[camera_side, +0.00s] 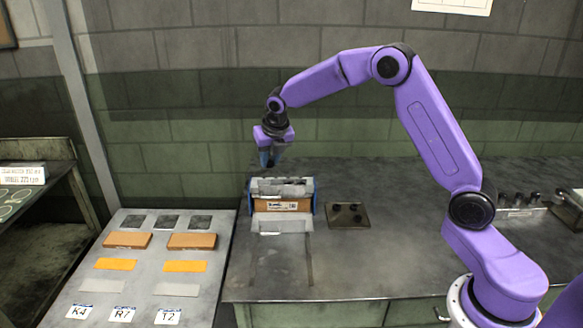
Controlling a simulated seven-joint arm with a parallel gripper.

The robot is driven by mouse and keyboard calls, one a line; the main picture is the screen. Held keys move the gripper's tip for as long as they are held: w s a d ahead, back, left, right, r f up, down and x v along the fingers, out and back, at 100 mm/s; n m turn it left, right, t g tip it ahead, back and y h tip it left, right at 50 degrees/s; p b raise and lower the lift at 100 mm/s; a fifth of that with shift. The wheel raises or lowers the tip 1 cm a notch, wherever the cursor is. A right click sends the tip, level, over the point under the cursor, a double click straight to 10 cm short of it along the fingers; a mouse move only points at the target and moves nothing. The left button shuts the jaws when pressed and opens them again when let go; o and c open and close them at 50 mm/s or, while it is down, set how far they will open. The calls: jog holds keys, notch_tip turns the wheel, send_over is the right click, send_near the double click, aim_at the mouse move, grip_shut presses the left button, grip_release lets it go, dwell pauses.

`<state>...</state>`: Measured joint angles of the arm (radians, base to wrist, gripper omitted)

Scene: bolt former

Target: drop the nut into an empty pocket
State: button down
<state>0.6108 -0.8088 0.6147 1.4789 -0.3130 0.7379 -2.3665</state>
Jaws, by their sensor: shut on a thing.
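My gripper (268,160) hangs from the end of the purple arm, above and behind the box with blue side panels. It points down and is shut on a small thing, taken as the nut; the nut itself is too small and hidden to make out. A square grey-brown plate (335,222) lies on the table to the right of the box. It bears several small dark round spots or pieces; I cannot tell which are empty pockets. My gripper is to the left of this plate and well above the table.
The box (283,205) has blue ends, a brown labelled front and grey metal pieces on top. On the left, a sloped grey board (133,262) bears orange, brown and grey strips with tags. Dark cylinders (519,199) stand at right. The table's front is clear.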

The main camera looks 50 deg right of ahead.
jog(key=shift+n, duration=0.7)
jog(key=shift+w+a+x, duration=0.1)
jog(key=shift+w+x, duration=0.05)
jog(key=shift+x, duration=0.75)
jog(key=shift+w+a+x, duration=0.15)
jog(key=shift+x, duration=0.75)
jog(key=shift+w+a+x, duration=0.1)
jog(key=shift+w+x, duration=0.05)
jog(key=shift+x, duration=0.8)
jog(key=shift+f, duration=0.65)
jog(key=c, duration=0.9)
grip_release()
jog(key=shift+o, duration=0.2)
jog(key=shift+r, duration=0.15)
jog(key=v, duration=1.7)
jog(key=shift+d, duration=0.3)
jog(key=shift+s, duration=0.15)
